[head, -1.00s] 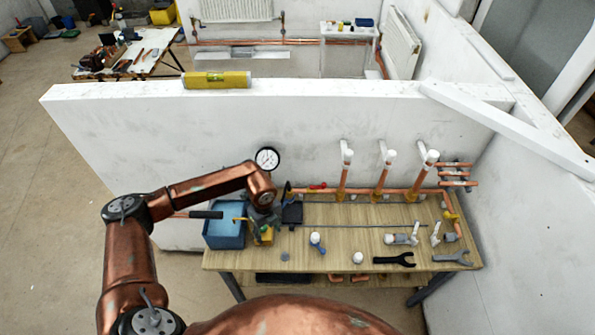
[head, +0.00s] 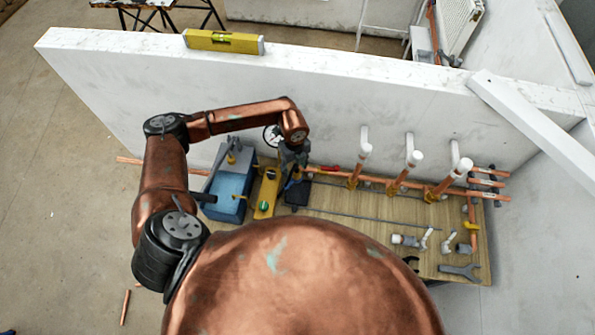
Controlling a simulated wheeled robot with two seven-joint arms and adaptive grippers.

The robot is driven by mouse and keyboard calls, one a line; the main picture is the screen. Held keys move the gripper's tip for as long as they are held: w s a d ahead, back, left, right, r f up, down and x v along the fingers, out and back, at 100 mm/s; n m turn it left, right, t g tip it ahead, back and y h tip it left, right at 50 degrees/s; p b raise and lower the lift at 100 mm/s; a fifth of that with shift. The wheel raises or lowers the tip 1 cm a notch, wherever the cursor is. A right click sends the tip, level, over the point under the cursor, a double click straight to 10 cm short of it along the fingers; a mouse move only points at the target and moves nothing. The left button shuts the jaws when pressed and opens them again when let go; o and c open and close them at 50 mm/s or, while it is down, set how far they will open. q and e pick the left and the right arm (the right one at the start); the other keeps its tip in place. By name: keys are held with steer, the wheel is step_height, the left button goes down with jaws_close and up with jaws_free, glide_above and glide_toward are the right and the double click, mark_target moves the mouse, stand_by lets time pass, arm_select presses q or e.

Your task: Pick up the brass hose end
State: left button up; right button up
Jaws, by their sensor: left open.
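My left arm reaches in from the left and bends down over the back of the workbench. My left gripper (head: 291,178) points down, open, beside a black tray-like item and right of a yellow block. Small brass-coloured fittings (head: 232,158) show at the blue box, one at its back and another on its right side. I cannot tell for certain which is the brass hose end. Nothing shows between the gripper's fingers, though the arm hides part of that area. My right gripper is not in view.
The blue box (head: 229,194) and yellow block (head: 265,193) stand at the bench's left end. Copper pipes with white-capped risers (head: 410,160) run along the wall. Grey fittings and a wrench (head: 461,271) lie at the right. My copper-coloured body hides the front of the bench.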

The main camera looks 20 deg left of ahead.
mark_target(297, 170)
arm_select(q)
steer(key=f, duration=0.1)
steer(key=w+f+p, duration=0.1)
steer(key=f, duration=0.1)
steer(key=shift+w, duration=0.25)
steer(key=shift+s+f+p, duration=0.2)
steer(key=shift+f+p, duration=0.15)
steer(key=shift+f, duration=0.65)
steer(key=shift+w+f, duration=0.1)
steer(key=shift+w, duration=0.1)
steer(key=c, duration=0.3)
steer(key=shift+s, duration=0.1)
steer(key=c, duration=0.6)
steer(key=shift+c, duration=0.3)
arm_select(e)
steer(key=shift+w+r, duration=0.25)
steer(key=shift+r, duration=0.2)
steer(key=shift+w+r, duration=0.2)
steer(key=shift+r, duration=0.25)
